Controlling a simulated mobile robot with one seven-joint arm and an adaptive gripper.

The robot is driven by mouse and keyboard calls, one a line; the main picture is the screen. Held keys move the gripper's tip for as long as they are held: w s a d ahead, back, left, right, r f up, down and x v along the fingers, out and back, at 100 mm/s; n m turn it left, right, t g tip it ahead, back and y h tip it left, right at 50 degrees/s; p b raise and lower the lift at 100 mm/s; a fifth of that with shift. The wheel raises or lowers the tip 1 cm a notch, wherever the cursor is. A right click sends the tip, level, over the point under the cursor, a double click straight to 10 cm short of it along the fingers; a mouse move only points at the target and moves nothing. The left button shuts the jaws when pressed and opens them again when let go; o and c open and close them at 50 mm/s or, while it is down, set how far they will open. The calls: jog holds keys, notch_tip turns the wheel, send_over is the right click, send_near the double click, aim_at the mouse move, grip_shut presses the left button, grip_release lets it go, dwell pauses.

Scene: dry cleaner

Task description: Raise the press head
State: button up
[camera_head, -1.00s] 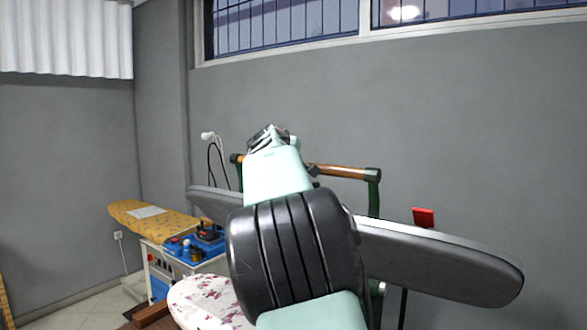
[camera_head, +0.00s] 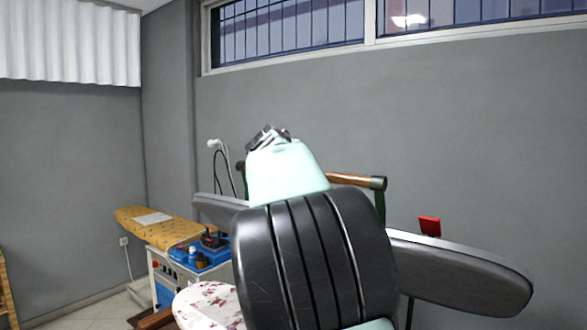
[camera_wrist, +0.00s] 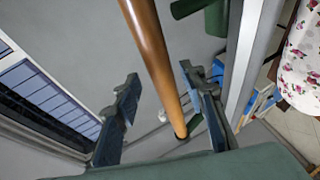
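The press head (camera_head: 460,274) is a long, dark grey padded board behind my arm, with both ends showing and its middle hidden. A wooden handle bar (camera_head: 357,181) on a green frame rises above it. My gripper (camera_head: 268,135) is at the far end of my arm, by the left part of the bar, and mostly hidden in the head view. In the wrist view, my gripper (camera_wrist: 158,77) has its two fingers spread apart. The wooden bar (camera_wrist: 150,45) runs through the gap between them, with space showing on both sides. I cannot tell how deep it sits.
A flowered board (camera_head: 208,305) lies below the press head. To the left are a yellow ironing board (camera_head: 165,230) and a cabinet with a blue top (camera_head: 203,254). A red piece (camera_head: 429,227) stands behind the press head. A grey wall is behind everything.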

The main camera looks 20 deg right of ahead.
jog(key=v, duration=0.8)
